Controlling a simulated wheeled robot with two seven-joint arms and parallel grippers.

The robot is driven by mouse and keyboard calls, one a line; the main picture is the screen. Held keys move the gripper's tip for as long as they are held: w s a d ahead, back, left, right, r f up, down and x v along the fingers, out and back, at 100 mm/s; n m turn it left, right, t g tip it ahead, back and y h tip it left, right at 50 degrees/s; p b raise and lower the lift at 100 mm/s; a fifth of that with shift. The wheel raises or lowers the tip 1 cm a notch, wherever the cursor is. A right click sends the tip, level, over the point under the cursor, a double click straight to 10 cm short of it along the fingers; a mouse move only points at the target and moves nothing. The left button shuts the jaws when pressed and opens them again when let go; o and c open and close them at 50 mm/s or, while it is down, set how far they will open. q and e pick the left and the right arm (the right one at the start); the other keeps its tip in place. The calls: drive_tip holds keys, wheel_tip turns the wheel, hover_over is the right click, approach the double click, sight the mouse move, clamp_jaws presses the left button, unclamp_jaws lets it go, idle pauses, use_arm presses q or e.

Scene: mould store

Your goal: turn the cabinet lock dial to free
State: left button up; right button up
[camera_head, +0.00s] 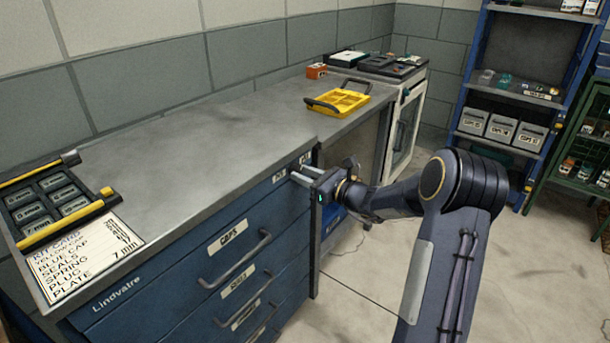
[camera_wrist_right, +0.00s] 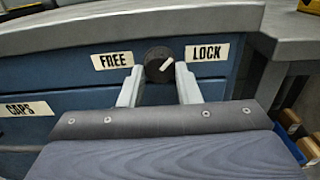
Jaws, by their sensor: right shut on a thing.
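The lock dial (camera_wrist_right: 158,66) is a round black knob on the blue cabinet front (camera_wrist_right: 75,72), just under the worktop edge. Its white pointer mark slants to the upper right, toward the LOCK label (camera_wrist_right: 207,52). The FREE label (camera_wrist_right: 112,61) is on the dial's left. My right gripper (camera_wrist_right: 159,86) has one finger on each side of the dial and is shut on it. In the head view my right gripper (camera_head: 307,176) is at the cabinet's right end and I cannot make out the dial there. My left gripper is not in view.
Drawer handles (camera_head: 236,260) stick out of the cabinet front below. The grey worktop (camera_head: 220,150) holds a yellow tray (camera_head: 338,101) and, at left, a black-and-yellow case (camera_head: 60,195) beside a parts list (camera_head: 85,258). A shelf rack (camera_head: 505,110) stands at the back right.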

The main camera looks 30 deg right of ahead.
drive_tip(key=shift+d+r+n+b, duration=0.1)
drive_tip(key=shift+d+n+b, duration=0.05)
drive_tip(key=shift+n+b, duration=10.7)
drive_tip(key=m+b, duration=0.3)
drive_tip(key=shift+m+b, duration=0.25)
drive_tip(key=shift+b, duration=0.05)
drive_tip(key=o, duration=1)
drive_tip(key=shift+r, duration=0.1)
drive_tip(key=shift+p+v, duration=0.55)
drive_tip(key=shift+v, duration=3.3)
